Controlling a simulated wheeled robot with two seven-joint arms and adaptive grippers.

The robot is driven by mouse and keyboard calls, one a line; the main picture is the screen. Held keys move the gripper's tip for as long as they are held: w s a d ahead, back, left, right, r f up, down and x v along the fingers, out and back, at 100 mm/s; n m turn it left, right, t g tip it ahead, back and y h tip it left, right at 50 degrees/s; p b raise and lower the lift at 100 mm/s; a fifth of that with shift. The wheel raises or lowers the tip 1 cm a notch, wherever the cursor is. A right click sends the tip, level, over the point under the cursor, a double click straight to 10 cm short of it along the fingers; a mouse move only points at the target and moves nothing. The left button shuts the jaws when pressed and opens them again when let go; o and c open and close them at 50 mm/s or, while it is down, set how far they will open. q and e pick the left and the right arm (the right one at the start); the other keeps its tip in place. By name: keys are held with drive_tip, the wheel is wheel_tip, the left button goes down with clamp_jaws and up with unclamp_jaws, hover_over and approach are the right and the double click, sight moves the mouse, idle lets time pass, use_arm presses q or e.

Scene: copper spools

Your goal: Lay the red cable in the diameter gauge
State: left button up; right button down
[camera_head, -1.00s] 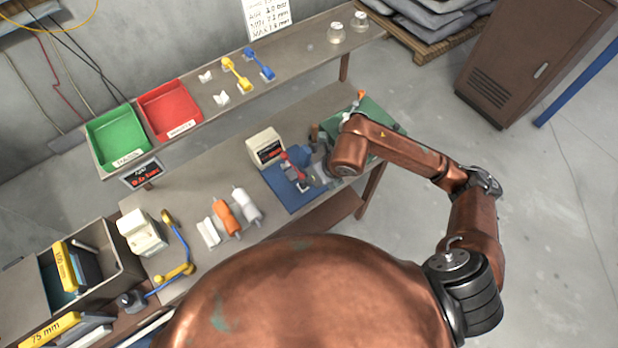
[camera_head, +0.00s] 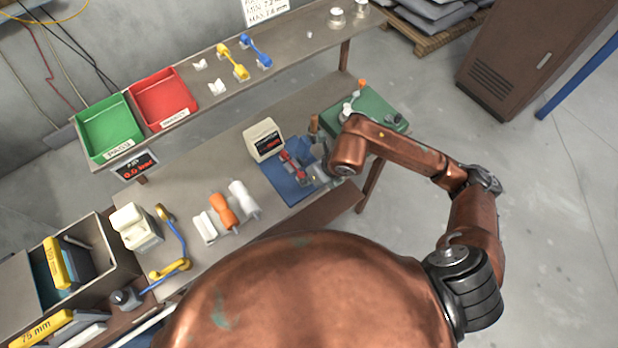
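A red piece that looks like the red cable (camera_head: 292,161) lies over the blue mat (camera_head: 285,187) in the head view. A small beige box with a dark display and red digits, seemingly the gauge's readout (camera_head: 263,139), stands just behind it. My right gripper (camera_head: 318,165) is low over the mat's right side, close to the red cable. My copper wrist partly covers it, and its fingers are too small and hidden to read. I cannot tell whether it touches the cable. My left gripper is out of view.
White and orange spools (camera_head: 223,210) lie left of the mat. A blue-and-yellow cable (camera_head: 178,240) is farther left. A green board (camera_head: 372,112) lies behind my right wrist. The raised shelf holds a green bin (camera_head: 108,128), a red bin (camera_head: 163,98), and yellow and blue cables (camera_head: 257,50).

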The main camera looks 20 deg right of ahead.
drive_tip(key=shift+f, duration=0.15)
idle(0.3)
drive_tip(key=c, duration=1.7)
unclamp_jaws()
drive_tip(key=shift+c, duration=0.2)
drive_tip(key=v, duration=1.2)
